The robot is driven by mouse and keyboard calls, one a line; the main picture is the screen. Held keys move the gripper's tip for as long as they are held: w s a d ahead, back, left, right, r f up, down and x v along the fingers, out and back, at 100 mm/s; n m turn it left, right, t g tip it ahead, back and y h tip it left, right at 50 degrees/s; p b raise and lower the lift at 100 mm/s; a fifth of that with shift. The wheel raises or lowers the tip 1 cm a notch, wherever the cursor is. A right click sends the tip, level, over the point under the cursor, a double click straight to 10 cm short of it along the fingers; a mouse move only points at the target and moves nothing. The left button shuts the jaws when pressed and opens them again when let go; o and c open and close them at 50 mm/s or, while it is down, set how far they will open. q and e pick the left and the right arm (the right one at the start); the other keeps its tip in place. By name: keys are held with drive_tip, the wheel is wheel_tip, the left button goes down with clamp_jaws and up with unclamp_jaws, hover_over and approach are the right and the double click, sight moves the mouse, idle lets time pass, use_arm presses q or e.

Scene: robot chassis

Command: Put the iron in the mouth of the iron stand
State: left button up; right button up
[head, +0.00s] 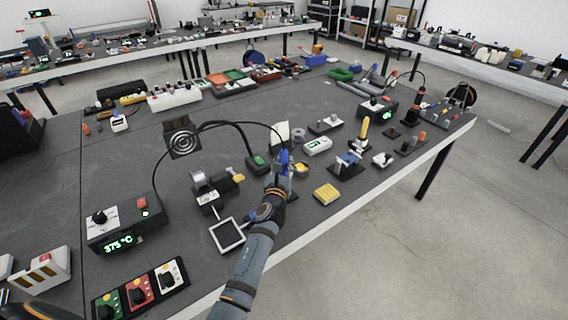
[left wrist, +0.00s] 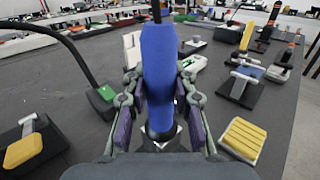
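The iron (head: 284,160) has a blue handle and a dark cable running from its top end. In the left wrist view the handle (left wrist: 159,65) stands upright between the purple finger pads. My left gripper (head: 279,182) is shut on this handle; its fingers show on both sides in the left wrist view (left wrist: 160,100). A silvery edge shows at the handle's lower end; I cannot tell whether it belongs to the stand's mouth. The iron's tip is hidden. I cannot clearly pick out the iron stand; the gripper may hide it.
A black station (head: 125,232) with a green 375 °C display stands at left. A square frame (head: 227,235) and a small metal-and-black device (head: 207,193) lie left of my arm. A yellow ribbed block (head: 327,193) lies right.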

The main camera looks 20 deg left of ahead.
sight(284, 149)
use_arm(q)
drive_tip(key=o, duration=0.5)
drive_tip(key=shift+r, duration=0.1)
wheel_tip(284, 149, up, 10)
idle(0.4)
wheel_tip(284, 149, up, 10)
drive_tip(key=p, duration=1.3)
